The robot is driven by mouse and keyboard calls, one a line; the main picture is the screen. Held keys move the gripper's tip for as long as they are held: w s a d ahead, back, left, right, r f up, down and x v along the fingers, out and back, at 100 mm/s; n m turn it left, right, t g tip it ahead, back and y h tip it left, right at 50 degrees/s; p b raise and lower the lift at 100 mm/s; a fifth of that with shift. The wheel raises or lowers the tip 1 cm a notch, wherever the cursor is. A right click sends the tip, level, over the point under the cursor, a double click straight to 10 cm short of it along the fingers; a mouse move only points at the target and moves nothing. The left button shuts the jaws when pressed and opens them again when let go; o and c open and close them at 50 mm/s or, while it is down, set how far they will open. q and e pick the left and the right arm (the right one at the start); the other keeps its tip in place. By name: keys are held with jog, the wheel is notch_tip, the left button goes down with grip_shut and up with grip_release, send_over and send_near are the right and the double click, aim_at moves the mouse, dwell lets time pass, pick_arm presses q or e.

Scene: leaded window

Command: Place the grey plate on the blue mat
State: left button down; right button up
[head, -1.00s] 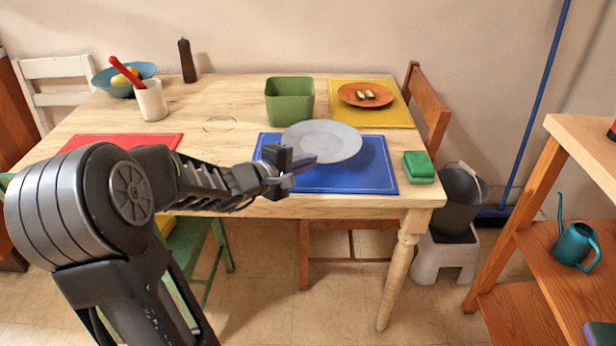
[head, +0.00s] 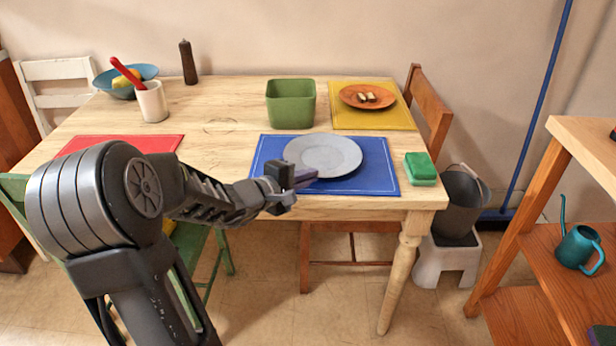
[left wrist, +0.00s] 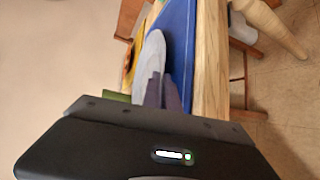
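The grey plate (head: 325,153) lies level, low over the blue mat (head: 381,183), within the mat's outline; it seems to touch the mat. My left gripper (head: 306,178) is at the plate's near left rim, with its fingers shut on that rim. In the left wrist view the fingers (left wrist: 160,92) reach the edge of the plate (left wrist: 150,57), with the blue mat (left wrist: 182,40) close beside it. The gripped part of the rim is hidden by the fingers. My right gripper is not in view.
A green square container (head: 290,104) stands behind the mat. A green sponge or block (head: 420,168) lies just right of it. An orange plate (head: 367,97) sits on a yellow mat (head: 373,119) behind. A red mat (head: 120,143) lies left. Bare tabletop (head: 215,125) is between.

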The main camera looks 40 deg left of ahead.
pick_arm(q)
jog(key=c, duration=1.9)
grip_release()
jog(key=shift+c, duration=0.2)
jog(key=shift+r+p, duration=0.15)
jog(key=shift+p, duration=0.15)
jog(key=p+v, duration=0.1)
jog(key=v, duration=1.1)
